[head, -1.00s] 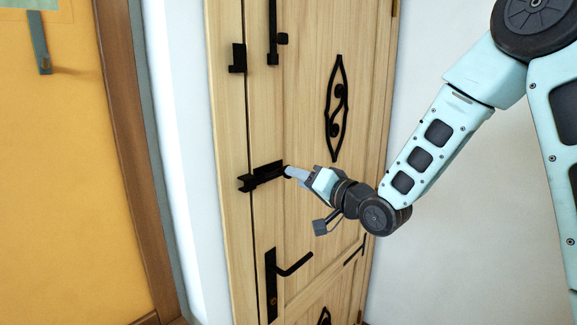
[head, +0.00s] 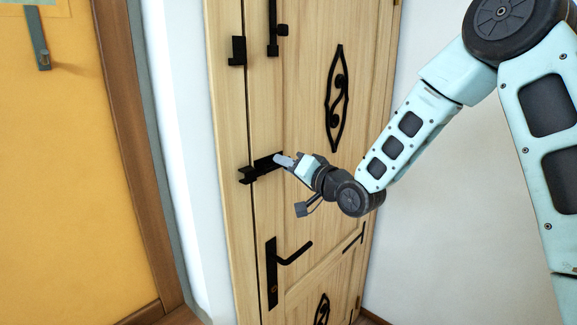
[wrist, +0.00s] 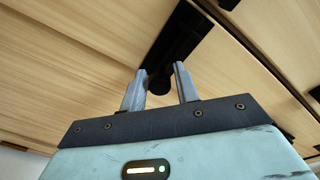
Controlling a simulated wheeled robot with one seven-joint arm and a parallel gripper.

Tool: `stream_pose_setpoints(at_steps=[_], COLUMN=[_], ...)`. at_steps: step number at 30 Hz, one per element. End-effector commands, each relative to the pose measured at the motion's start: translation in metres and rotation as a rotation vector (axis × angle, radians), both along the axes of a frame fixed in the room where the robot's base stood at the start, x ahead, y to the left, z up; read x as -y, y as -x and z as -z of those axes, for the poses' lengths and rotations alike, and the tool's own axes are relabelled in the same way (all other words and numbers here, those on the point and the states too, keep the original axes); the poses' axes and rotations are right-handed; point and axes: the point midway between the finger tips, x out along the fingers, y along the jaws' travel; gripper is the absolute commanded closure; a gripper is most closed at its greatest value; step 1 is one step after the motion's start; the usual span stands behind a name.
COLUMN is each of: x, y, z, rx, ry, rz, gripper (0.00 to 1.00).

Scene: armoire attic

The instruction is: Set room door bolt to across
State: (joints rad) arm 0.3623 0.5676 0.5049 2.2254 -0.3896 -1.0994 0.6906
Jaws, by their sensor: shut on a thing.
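The room door bolt (head: 265,167) is a black slide bolt lying sideways on the pale wooden door, above the door handle. Its black catch (head: 246,175) sits on the frame strip to the left of the door's edge. My gripper (head: 279,159) is at the right part of the bolt and is shut on its round black knob, which shows between the two grey fingers in the wrist view (wrist: 159,82). The fingers hide the knob in the head view. I cannot tell whether the bar reaches into the catch.
A black lever handle (head: 293,253) is below the bolt. A second black bolt (head: 272,32) stands upright above, with another catch (head: 237,50) to its left. A black scroll ornament (head: 336,98) is on the door panel. The orange door (head: 70,170) is at far left.

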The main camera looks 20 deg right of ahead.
Motion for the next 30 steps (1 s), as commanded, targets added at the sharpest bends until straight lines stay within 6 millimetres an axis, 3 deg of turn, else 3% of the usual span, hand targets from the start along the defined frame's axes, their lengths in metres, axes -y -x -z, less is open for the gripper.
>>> stream_pose_setpoints(at_steps=[3, 10, 19, 20, 21, 30], x=[-0.002, -0.031, -0.035, -0.035, -0.035, -0.033], y=[0.001, 0.018, 0.020, 0.020, 0.020, 0.020], z=[0.001, 0.003, 0.001, 0.001, 0.001, 0.001], rx=[0.002, 0.003, 0.000, 0.000, 0.000, 0.001], ry=[0.007, 0.007, 0.009, 0.009, 0.009, 0.005], rz=[-0.001, -0.004, -0.006, -0.007, -0.008, -0.003], gripper=[1.00, 1.00, 1.00, 0.67, 0.58, 0.58])
